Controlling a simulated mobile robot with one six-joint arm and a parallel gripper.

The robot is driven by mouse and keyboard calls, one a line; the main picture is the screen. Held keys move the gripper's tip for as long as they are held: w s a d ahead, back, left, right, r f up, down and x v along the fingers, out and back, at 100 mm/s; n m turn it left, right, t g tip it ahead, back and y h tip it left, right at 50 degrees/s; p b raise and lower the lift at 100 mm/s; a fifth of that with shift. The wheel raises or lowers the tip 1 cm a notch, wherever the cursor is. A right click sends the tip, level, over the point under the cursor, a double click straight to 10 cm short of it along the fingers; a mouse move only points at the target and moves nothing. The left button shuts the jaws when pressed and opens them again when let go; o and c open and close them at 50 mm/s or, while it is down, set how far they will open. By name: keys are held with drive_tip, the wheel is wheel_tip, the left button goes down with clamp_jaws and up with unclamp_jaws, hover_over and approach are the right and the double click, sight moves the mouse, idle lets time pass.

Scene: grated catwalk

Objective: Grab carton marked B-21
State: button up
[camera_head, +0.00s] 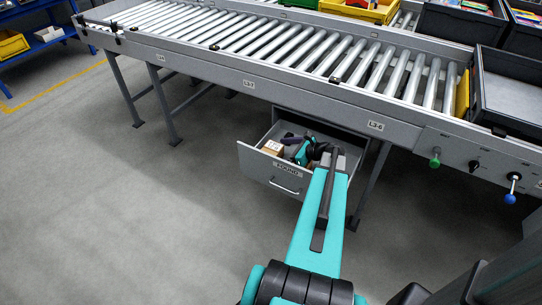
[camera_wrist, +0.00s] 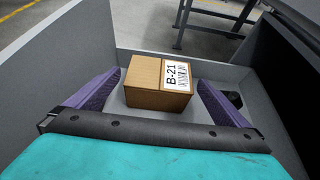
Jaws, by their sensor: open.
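The carton marked B-21 (camera_wrist: 146,96) is a small brown box with a white barcode label on its top. It sits on the floor of an open grey drawer (camera_wrist: 235,78), between the two purple fingers of my gripper (camera_wrist: 159,100) in the wrist view. The gripper is open, with a gap on each side of the carton. In the head view the carton (camera_head: 273,147) shows at the left inside the drawer marked FOUND (camera_head: 262,173). My arm and gripper (camera_head: 300,147) reach into the drawer there and hide part of its inside.
The drawer walls stand close around my gripper. A dark object (camera_wrist: 235,99) lies right of the right finger. A roller conveyor (camera_head: 270,45) runs above the drawer, with its legs (camera_head: 165,108) nearby. Grey floor (camera_head: 110,210) is clear to the left.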

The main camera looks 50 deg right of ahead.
drive_tip(key=shift+x, duration=0.95)
drive_tip(key=c, duration=1)
drive_tip(key=shift+r, duration=0.1)
drive_tip(key=shift+c, duration=0.2)
wheel_tip(320, 180, up, 10)
drive_tip(key=p, duration=0.1)
